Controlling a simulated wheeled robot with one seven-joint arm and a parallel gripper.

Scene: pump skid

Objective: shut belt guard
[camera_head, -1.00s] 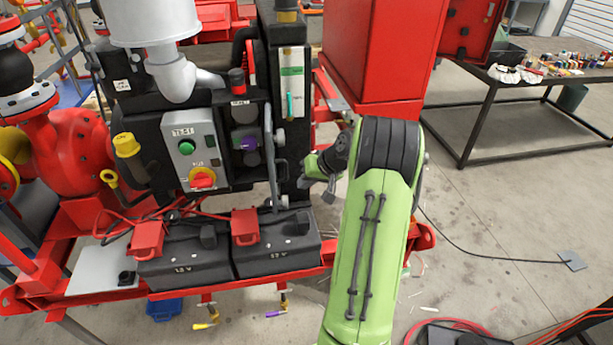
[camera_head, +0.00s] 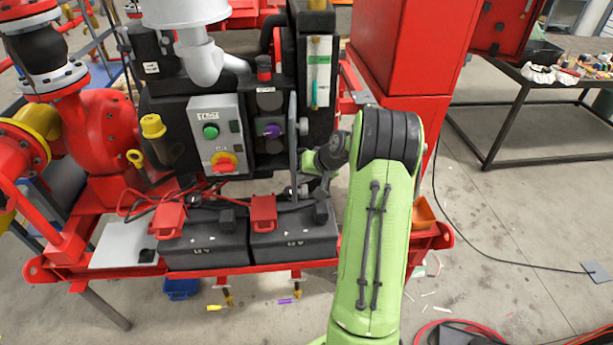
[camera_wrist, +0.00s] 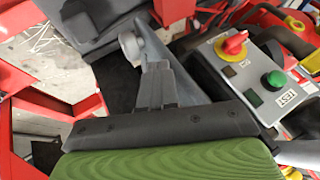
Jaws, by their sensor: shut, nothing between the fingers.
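The belt guard looks to be the thin grey panel (camera_head: 293,140) standing out from the front of the black machine. I see it nearly edge-on, beside a dark recess (camera_head: 268,128) with a purple knob, so it stands open. My gripper (camera_head: 312,168) is just right of the panel's lower part, fingers toward it. In the wrist view, my shut, empty fingers (camera_wrist: 156,82) lie in front of a grey plate (camera_wrist: 186,84) with a round knob (camera_wrist: 130,46), apparently the same guard. I cannot tell whether they touch it.
A grey control box (camera_head: 215,135) with a green button and a red-yellow switch is left of the recess. Two black batteries (camera_head: 295,240) with red clamps sit below. A red cabinet (camera_head: 400,50) stands behind my arm. Open floor (camera_head: 510,240) lies at right.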

